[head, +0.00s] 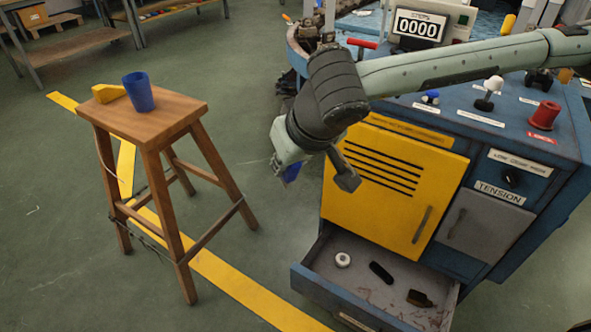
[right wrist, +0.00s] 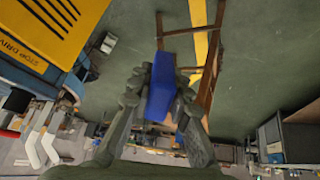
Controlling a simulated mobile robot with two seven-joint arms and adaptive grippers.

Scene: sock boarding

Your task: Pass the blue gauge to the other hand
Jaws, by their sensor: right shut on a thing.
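The blue gauge (right wrist: 160,88) is a blue block between the fingers of my right gripper (right wrist: 162,82) in the right wrist view. My left gripper is not in view.
A wooden stool (head: 160,112) at left bears a blue cup (head: 139,92) and a yellow block (head: 108,93). The blue machine's yellow door (head: 385,205) is shut. An open drawer (head: 325,262) juts out below, with a white ring (head: 342,260) and dark items inside. Floor between is clear.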

